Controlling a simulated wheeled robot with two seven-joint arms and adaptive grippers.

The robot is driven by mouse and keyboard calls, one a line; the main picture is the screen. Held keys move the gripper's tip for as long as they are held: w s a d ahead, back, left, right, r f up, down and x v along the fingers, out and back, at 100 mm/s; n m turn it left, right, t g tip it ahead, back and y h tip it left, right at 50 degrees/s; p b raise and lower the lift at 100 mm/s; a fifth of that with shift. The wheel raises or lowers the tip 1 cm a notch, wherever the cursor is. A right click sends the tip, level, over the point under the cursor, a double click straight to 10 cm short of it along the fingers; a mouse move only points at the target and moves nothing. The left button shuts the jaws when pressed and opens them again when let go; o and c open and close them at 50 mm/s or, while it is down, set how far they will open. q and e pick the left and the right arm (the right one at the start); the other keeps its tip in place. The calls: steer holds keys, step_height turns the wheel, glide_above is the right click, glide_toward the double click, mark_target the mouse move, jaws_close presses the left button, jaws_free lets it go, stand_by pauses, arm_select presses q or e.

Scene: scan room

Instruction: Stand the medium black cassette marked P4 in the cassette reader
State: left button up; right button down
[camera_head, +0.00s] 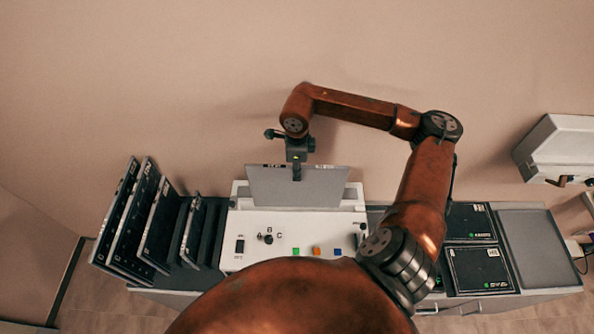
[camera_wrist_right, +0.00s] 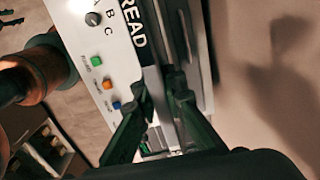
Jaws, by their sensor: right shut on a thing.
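A cassette (camera_head: 265,188) with a grey face and a dark top edge stands upright at the back of the white cassette reader (camera_head: 290,230). Its lower edge meets the reader's top; I cannot tell how deep it sits in the slot. No P4 mark is readable on it. My right gripper (camera_head: 297,172) is shut on its top edge, near the middle. In the right wrist view the gripper's dark fingers (camera_wrist_right: 162,100) point at the reader panel (camera_wrist_right: 108,45), which bears the word READ. My left gripper is not in view.
Several black cassettes (camera_head: 125,215) lean in a rack at left. Two flat black cassettes (camera_head: 470,222) (camera_head: 485,270) and a grey tray (camera_head: 537,248) lie at right. The reader has a knob (camera_head: 268,239) and green, orange and blue buttons. A white wall unit (camera_head: 557,145) hangs at far right.

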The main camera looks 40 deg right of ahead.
steer(key=shift+f, duration=0.2)
stand_by(0.5)
step_height(320, 180, down, 11)
steer(key=b, duration=1)
stand_by(2.2)
stand_by(0.4)
steer(key=c, duration=2)
jaws_free()
steer(key=shift+o, duration=0.5)
steer(key=shift+f, duration=0.1)
